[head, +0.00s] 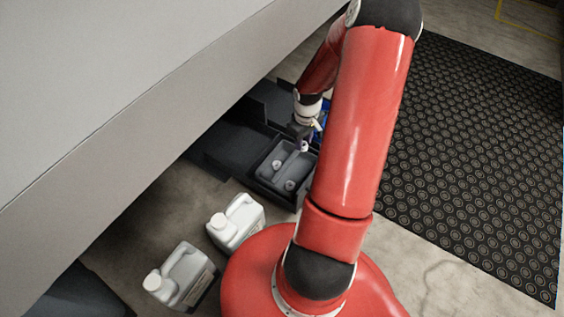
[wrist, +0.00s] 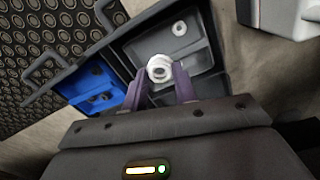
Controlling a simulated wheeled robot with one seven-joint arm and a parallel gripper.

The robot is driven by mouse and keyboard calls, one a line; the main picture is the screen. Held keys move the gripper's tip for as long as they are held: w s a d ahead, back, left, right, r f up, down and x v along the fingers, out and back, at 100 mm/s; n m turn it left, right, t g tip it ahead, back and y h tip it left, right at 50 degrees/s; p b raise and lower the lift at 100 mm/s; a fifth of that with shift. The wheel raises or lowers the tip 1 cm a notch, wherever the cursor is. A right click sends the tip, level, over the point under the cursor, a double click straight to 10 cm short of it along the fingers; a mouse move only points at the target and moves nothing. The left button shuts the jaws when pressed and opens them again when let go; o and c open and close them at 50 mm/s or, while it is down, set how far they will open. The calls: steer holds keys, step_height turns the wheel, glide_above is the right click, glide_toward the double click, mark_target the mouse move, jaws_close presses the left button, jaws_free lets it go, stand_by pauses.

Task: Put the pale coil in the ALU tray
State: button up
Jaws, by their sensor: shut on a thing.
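My gripper (wrist: 160,82) is shut on the pale coil (wrist: 159,68), a whitish ring held between its two purple fingertips. In the head view my gripper (head: 303,139) hangs at the far side of a grey divided tray (head: 262,172), with the pale coil (head: 304,146) at its tip. In the wrist view the coil appears over the grey tray (wrist: 222,62); whether it touches the tray I cannot tell. Another small pale ring (wrist: 179,28) lies in that tray. No ALU label can be read in either view.
A blue container (wrist: 98,93) sits beside the grey tray in a dark handled holder (wrist: 108,14). Two white jugs (head: 236,222) (head: 181,275) stand on the floor nearby. A large grey panel (head: 150,100) overhangs at left. A black ringed mat (head: 470,150) lies at right.

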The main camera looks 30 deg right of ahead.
step_height(320, 180, down, 20)
steer(key=b, duration=0.5)
steer(key=shift+s+r, duration=0.1)
steer(key=shift+r, duration=0.1)
steer(key=shift+f, duration=0.1)
steer(key=o, duration=0.6)
steer(key=shift+c, duration=0.2)
steer(key=shift+o, duration=0.5)
steer(key=shift+r, duration=0.4)
step_height(320, 180, up, 12)
steer(key=p, duration=0.3)
steer(key=shift+f, duration=0.25)
